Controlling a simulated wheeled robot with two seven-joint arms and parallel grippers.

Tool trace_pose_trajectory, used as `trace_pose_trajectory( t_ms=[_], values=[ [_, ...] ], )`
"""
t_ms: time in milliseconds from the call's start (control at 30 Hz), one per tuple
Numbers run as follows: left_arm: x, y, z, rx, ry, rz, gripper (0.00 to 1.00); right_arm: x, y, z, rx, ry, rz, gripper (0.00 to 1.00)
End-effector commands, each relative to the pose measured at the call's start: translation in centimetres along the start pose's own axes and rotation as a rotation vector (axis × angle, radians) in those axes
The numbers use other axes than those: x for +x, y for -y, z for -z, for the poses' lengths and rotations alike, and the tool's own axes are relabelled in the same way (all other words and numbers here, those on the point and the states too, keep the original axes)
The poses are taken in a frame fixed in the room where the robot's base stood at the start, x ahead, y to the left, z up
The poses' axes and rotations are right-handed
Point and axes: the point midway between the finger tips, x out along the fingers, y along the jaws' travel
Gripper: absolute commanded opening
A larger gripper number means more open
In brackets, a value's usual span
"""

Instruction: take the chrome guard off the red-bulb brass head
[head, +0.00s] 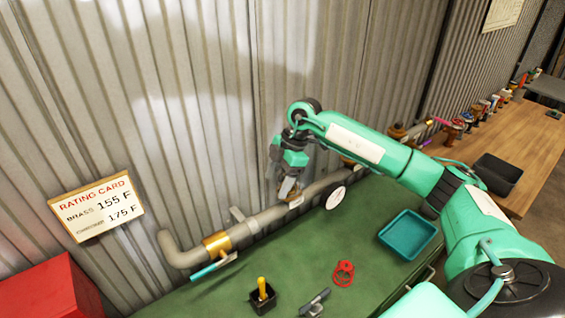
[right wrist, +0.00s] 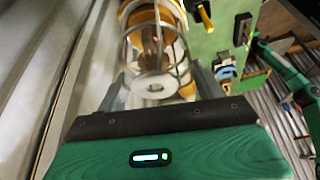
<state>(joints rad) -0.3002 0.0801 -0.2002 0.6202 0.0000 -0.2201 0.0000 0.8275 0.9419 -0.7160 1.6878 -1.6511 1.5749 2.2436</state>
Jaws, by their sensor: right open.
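The chrome guard (right wrist: 153,88) is a wire cage with a round end plate, seen close up in the right wrist view. A brass-coloured head (right wrist: 150,45) shows through its wires; I cannot make out the bulb's colour. My right gripper (head: 290,186) is open at the grey pipe, pointing down. In the right wrist view its fingers (right wrist: 160,84) stand on either side of the guard's near end; I cannot tell whether they touch it. In the head view the gripper largely hides the guard and head. My left gripper is not in view.
The grey pipe (head: 262,219) runs along the corrugated wall above a green bench (head: 210,298). A teal tray (head: 408,233), a red ring-shaped item (head: 343,273) and a black holder (head: 263,298) with a yellow handle are on the bench. A rating card (head: 97,207) hangs left.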

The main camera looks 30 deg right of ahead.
Motion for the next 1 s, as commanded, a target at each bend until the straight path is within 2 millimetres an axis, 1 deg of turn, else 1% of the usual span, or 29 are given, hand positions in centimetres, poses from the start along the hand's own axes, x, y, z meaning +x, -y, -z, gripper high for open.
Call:
trace_pose_trajectory(
  t_ms=[133,333,367,500,600,733,900,933,1000],
  values=[
    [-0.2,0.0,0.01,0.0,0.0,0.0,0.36,0.47,-0.02,0.02,0.0,0.0,-0.002,0.69],
    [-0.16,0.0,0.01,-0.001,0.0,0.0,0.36,0.53,-0.02,0.0,0.0,0.0,-0.001,0.69],
    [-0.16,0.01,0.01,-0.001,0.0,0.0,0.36,0.53,-0.02,0.0,0.0,0.0,-0.001,0.67],
    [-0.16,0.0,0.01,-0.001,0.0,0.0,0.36,0.51,-0.02,0.0,0.0,0.0,-0.001,0.39],
    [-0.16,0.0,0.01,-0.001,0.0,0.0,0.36,0.5,-0.02,0.0,0.0,0.0,-0.001,0.22],
    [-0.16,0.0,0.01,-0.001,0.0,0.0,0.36,0.51,-0.01,-0.04,0.0,0.001,-0.001,0.19],
    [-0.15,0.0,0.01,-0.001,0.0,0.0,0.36,0.53,0.0,-0.09,0.001,0.001,0.0,0.19],
    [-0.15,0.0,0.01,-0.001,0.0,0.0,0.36,0.53,0.0,-0.1,0.001,0.002,0.0,0.35],
    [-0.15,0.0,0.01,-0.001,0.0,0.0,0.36,0.54,0.0,-0.12,0.001,0.002,0.0,0.21]
  ],
)
